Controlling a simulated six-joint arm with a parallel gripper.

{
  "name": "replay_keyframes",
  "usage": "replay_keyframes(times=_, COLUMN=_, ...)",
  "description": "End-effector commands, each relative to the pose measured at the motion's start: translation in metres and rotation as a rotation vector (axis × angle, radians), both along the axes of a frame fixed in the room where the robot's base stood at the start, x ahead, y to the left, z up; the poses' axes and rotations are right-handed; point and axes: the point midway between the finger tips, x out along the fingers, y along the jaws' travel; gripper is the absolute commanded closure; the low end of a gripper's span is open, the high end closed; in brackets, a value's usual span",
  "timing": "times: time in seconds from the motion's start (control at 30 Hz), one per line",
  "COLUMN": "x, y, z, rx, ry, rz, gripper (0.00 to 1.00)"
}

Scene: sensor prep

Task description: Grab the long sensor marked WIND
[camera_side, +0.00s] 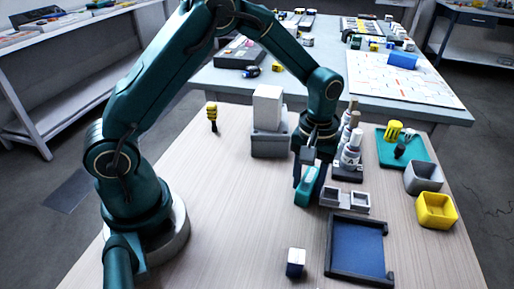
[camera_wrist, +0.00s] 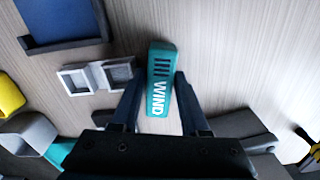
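The long teal sensor marked WIND (camera_wrist: 161,62) has white lettering and dark slots. It lies between the two fingers of my gripper (camera_wrist: 160,82) in the wrist view, its far end reaching past the fingertips. The fingers are very close to its two long sides; I cannot tell whether they touch it. In the side view the sensor (camera_side: 308,188) is at the fingertips of my gripper (camera_side: 305,172), which points down. Whether the sensor rests on the table or is raised is unclear there.
A grey two-cell holder (camera_side: 344,198) stands just right of the sensor. A blue-floored dark tray (camera_side: 357,250) is in front. Bottles on a dark rack (camera_side: 346,174), a grey block (camera_side: 270,144), and grey (camera_side: 423,178) and yellow bins (camera_side: 436,211) stand around. Table left of the sensor is clear.

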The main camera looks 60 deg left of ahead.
Motion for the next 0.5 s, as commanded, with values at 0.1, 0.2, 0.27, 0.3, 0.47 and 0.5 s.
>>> replay_keyframes(times=0.1, x=0.000, y=0.000, z=0.000, rx=0.000, ry=0.000, rz=0.000, gripper=1.00)
replay_keyframes(times=0.2, x=0.000, y=0.000, z=0.000, rx=0.000, ry=0.000, rz=0.000, gripper=1.00)
replay_keyframes(times=0.27, x=0.000, y=0.000, z=0.000, rx=0.000, ry=0.000, rz=0.000, gripper=1.00)
replay_keyframes(times=0.3, x=0.000, y=0.000, z=0.001, rx=0.000, ry=0.000, rz=0.000, gripper=1.00)
replay_keyframes(times=0.47, x=0.001, y=0.000, z=0.006, rx=-0.001, ry=-0.003, rz=0.000, gripper=1.00)
replay_keyframes(times=0.5, x=0.001, y=0.000, z=0.011, rx=-0.001, ry=-0.004, rz=0.000, gripper=1.00)
